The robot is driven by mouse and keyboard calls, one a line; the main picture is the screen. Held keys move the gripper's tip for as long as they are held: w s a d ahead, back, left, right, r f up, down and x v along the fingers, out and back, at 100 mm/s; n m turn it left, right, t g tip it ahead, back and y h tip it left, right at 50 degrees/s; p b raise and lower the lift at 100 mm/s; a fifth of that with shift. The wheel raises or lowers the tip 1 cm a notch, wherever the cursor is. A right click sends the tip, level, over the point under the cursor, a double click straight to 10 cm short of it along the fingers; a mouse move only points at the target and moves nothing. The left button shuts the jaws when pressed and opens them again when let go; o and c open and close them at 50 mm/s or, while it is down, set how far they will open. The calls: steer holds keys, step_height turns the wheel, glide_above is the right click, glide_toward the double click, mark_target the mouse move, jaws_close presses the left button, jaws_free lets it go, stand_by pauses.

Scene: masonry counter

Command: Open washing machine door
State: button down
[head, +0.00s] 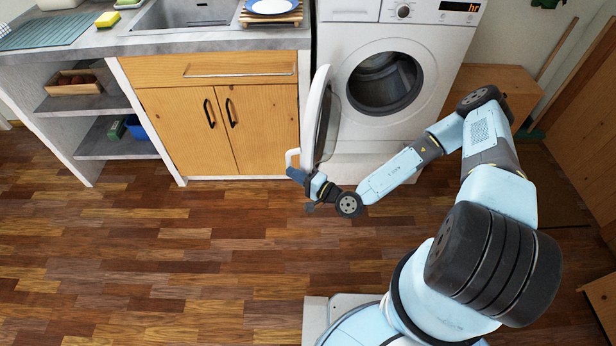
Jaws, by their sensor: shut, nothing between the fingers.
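The white washing machine (430,45) stands to the right of the wooden sink cabinet. Its round opening (385,82) is uncovered and the dark drum shows. The washing machine door (318,112) stands swung wide open to the left, seen nearly edge-on. My gripper (297,174) is at the lower end of the door, just below the handle. It is shut and empty. Whether it touches the door or the handle I cannot tell.
The wooden cabinet (215,120) with two black handles is left of the open door. The grey counter (100,42) has a sink, sponge and plate. Open shelves (105,135) are at far left. The wooden floor (180,260) in front is clear.

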steer(key=shift+w+a, duration=0.15)
steer(key=shift+a, duration=0.35)
